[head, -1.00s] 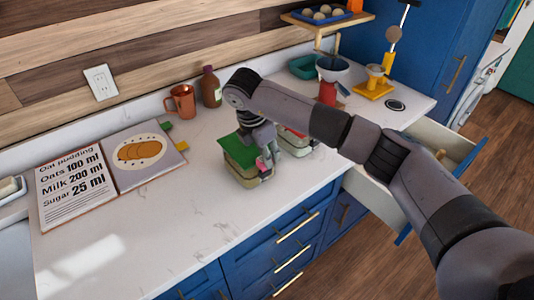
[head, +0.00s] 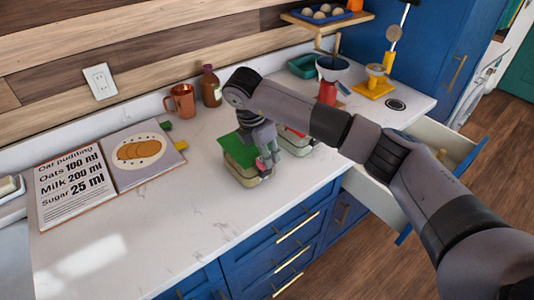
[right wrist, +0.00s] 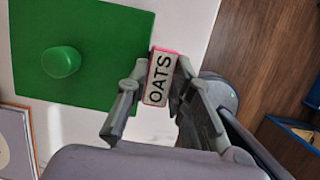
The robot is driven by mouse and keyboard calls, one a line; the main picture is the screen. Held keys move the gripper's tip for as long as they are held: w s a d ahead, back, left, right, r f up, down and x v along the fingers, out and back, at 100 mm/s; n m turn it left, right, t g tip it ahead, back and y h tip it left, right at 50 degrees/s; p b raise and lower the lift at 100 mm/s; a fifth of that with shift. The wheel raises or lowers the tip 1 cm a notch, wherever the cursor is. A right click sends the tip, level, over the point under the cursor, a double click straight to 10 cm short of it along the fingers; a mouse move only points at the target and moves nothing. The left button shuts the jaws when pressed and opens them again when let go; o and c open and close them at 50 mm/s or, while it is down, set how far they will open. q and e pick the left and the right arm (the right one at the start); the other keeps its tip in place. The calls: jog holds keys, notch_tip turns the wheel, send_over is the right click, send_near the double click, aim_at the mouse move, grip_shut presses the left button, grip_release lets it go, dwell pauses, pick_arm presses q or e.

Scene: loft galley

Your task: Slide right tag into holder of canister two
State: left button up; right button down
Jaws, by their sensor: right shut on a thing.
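My right gripper (head: 266,162) is shut on a pink-edged tag (right wrist: 159,78) that reads OATS. The tag also shows as a small pink spot in the head view (head: 260,164). The gripper is at the right front side of a canister (head: 243,178) with a green lid (head: 229,150). In the right wrist view the green lid (right wrist: 98,25) with its round knob lies just beside the tag. The canister's holder is hidden, and I cannot tell whether the tag touches it. A second canister (head: 299,150) with a red lid stands behind, partly covered by my arm. My left gripper is not in view.
An open recipe book (head: 75,185) lies at the left. A copper mug (head: 181,101) and a brown bottle (head: 210,87) stand by the wall. A drawer (head: 432,137) is open at the right. The front left counter is clear.

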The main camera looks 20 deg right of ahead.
jog(key=shift+f, duration=0.1)
dwell(0.7)
jog(key=c, duration=1.3)
grip_release()
jog(key=shift+c, duration=0.2)
jog(key=o, duration=0.5)
jog(key=shift+r+p, duration=1.45)
jog(key=shift+r, duration=2.15)
